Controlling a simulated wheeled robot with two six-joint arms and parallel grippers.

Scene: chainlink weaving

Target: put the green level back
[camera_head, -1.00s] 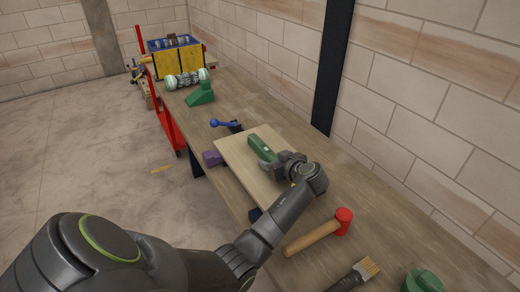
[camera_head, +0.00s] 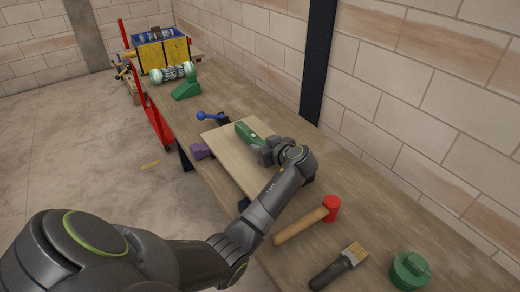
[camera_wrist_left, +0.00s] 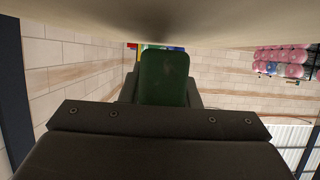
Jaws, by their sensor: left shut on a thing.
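The green level (camera_head: 246,132) is a long green bar over the pale wooden board (camera_head: 222,152) on the workbench. My left gripper (camera_head: 264,148) is shut on the level at its near end, just above or at the board; I cannot tell whether the level touches the board. In the left wrist view the level's green end (camera_wrist_left: 164,78) sits between the fingers, with a pale surface close along the top. The fingertips are mostly hidden by the gripper body. My right gripper is not in view.
A red-headed mallet (camera_head: 308,220), a brush (camera_head: 340,266) and a green round lidded thing (camera_head: 410,270) lie nearer. A purple block (camera_head: 201,151) and a blue-handled tool (camera_head: 210,117) are beside the board. A green stand (camera_head: 186,90) and yellow-blue crate (camera_head: 163,54) are farther back.

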